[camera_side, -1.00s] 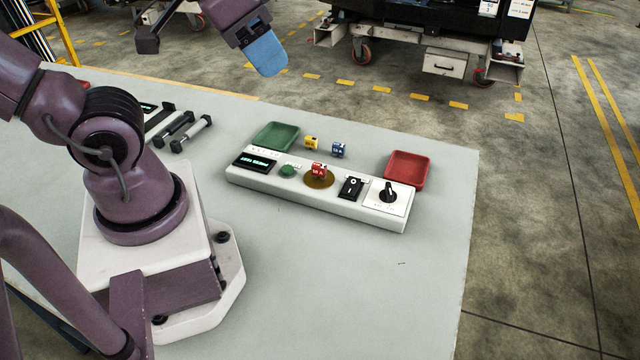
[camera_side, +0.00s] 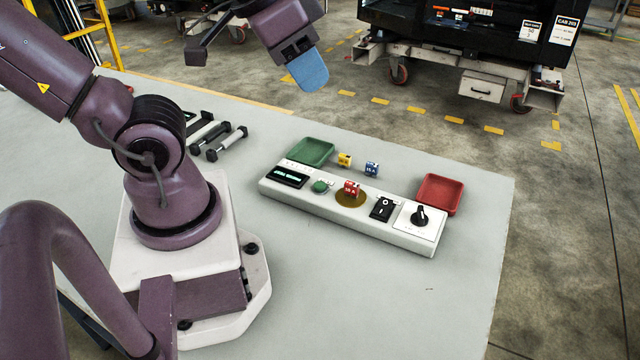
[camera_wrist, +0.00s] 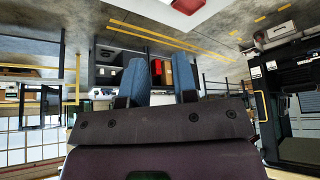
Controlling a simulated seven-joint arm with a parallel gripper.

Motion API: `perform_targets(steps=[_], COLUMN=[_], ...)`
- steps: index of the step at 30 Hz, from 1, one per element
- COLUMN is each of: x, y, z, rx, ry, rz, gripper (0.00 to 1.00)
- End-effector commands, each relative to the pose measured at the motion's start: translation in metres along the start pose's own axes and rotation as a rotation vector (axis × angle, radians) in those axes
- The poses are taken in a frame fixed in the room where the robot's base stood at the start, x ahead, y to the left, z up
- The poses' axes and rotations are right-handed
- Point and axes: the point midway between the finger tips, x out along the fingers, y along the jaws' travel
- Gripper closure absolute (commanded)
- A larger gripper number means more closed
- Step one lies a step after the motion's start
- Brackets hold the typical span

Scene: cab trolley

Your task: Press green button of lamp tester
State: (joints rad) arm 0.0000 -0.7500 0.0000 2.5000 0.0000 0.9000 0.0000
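The lamp tester (camera_side: 345,222) is a long white box on the grey table in the side view. Its round green button (camera_side: 320,186) sits between a dark display (camera_side: 290,177) with green lettering and an amber disc (camera_side: 350,199). A red block (camera_side: 351,188) marked 10 A stands on the disc. A black rocker switch (camera_side: 382,208) and a rotary knob (camera_side: 420,214) are at the right end. My gripper (camera_side: 308,72), with blue fingers, is high above the table's far side, away from the button. In the wrist view my gripper (camera_wrist: 161,80) has its fingers apart, with nothing between them.
A green tray (camera_side: 312,152), a yellow block (camera_side: 344,159), a blue block (camera_side: 372,168) and a red tray (camera_side: 440,194) lie behind the tester. Black-and-grey bars (camera_side: 226,143) lie at the left. The table before the tester is clear. A cart (camera_side: 480,88) stands beyond.

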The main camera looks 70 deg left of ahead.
Motion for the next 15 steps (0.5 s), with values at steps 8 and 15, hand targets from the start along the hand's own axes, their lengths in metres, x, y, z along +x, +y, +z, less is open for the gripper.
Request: perform_targets(steps=[8, 15], x=[0.0, 0.0], y=[0.0, 0.0], z=[0.0, 0.0], rx=[0.0, 0.0], ry=[0.0, 0.0], rz=[0.0, 0.0], gripper=[1.0, 1.0])
